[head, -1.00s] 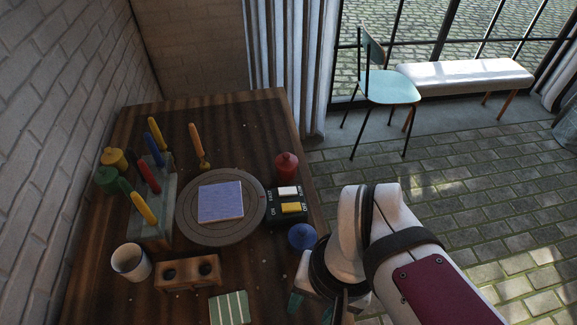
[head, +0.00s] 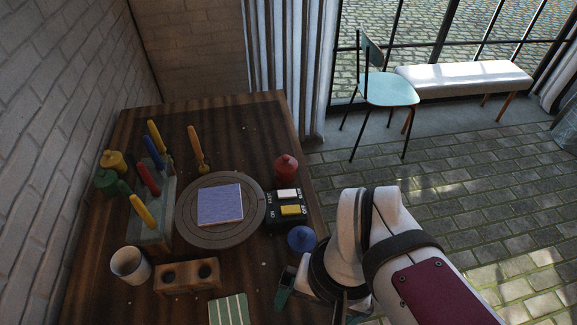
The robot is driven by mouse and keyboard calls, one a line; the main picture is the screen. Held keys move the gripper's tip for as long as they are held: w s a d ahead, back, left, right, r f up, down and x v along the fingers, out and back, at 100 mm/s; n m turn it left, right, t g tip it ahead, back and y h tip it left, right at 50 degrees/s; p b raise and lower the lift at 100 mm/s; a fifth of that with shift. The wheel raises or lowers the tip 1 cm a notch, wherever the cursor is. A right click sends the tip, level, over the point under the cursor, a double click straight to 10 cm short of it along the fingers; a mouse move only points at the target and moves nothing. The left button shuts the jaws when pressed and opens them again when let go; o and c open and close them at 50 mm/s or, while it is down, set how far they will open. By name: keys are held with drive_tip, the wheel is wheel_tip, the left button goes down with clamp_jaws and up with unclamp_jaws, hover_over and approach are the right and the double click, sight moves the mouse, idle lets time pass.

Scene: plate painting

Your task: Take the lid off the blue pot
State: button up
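The blue pot (head: 301,239) stands at the right edge of the wooden table, with its lid and small knob on top. My gripper (head: 284,287) is at the lower right, just in front of the blue pot and apart from it. One teal fingertip shows at its left side; the other finger is mostly hidden behind my wrist, so its opening is unclear. Nothing is seen held in it.
A red pot (head: 286,167) and a switch box (head: 285,207) stand behind the blue pot. A round turntable (head: 190,222) carries a purple tile (head: 220,204). A striped green tile (head: 229,309), wooden block (head: 180,278) and white cup (head: 130,265) lie to the left.

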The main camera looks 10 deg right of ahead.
drive_tip(key=w+d+r+n+h, duration=0.15)
drive_tip(key=w+n, duration=0.35)
drive_tip(key=w, duration=0.7)
drive_tip(key=n, duration=0.4)
approach(303, 232)
wheel_tip(303, 232, down, 11)
drive_tip(key=shift+s+a+r, duration=0.1)
drive_tip(key=shift+a+r, duration=0.1)
drive_tip(key=c, duration=1.1)
drive_tip(key=shift+r, duration=0.1)
